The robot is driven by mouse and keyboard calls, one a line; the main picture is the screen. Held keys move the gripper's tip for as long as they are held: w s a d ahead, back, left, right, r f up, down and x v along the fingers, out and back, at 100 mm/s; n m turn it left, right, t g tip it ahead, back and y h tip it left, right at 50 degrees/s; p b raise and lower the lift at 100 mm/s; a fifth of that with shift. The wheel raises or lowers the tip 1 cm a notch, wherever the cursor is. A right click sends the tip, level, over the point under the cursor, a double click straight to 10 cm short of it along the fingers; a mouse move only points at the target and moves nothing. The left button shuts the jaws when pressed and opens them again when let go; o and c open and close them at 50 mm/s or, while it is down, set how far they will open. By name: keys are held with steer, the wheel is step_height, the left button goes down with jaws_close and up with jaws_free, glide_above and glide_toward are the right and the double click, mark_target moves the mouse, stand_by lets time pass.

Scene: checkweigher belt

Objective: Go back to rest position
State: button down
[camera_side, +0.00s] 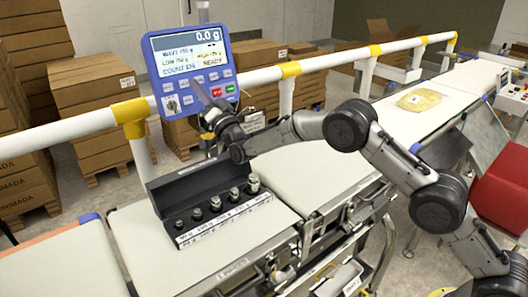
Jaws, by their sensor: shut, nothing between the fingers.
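My arm reaches in from the right, across the belt. My gripper (207,103) is in front of the blue checkweigher panel (192,64), by its lower row of buttons. Whether the fingertips touch a button I cannot tell. The gripper is shut and holds nothing. The panel's screen reads 0.0 g, with smaller lines of text and READY below.
A black case (172,196) with several metal weights stands open on the weighing belt (284,222), below my gripper. A white and yellow guard rail (262,78) runs behind the belt. A yellow bag (420,99) lies on the right conveyor. Cardboard boxes (97,84) are stacked behind.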

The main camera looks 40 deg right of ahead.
steer(key=s+d+r+t+h, duration=0.1)
steer(key=s+d+r, duration=0.25)
steer(key=r, duration=0.55)
steer(key=s+d+r, duration=0.2)
steer(key=s+r, duration=0.3)
steer(key=r, duration=0.3)
steer(key=s+d+r+t+h, duration=0.1)
steer(key=s+d+r, duration=0.25)
steer(key=r, duration=0.55)
steer(key=s+d+r+g, duration=0.2)
steer(key=s+r+g, duration=0.1)
steer(key=s, duration=0.6)
steer(key=s+d+f+n+g, duration=0.25)
steer(key=s+f+g, duration=0.4)
steer(key=s, duration=0.75)
steer(key=s+f+n+g, duration=0.2)
steer(key=s+f+g, duration=0.3)
steer(key=s+f, duration=0.6)
steer(key=s+d+f+n+g, duration=0.1)
steer(key=s+f+g, duration=0.5)
steer(key=s+f, duration=0.6)
step_height(320, 180, down, 7)
steer(key=shift+n, duration=0.65)
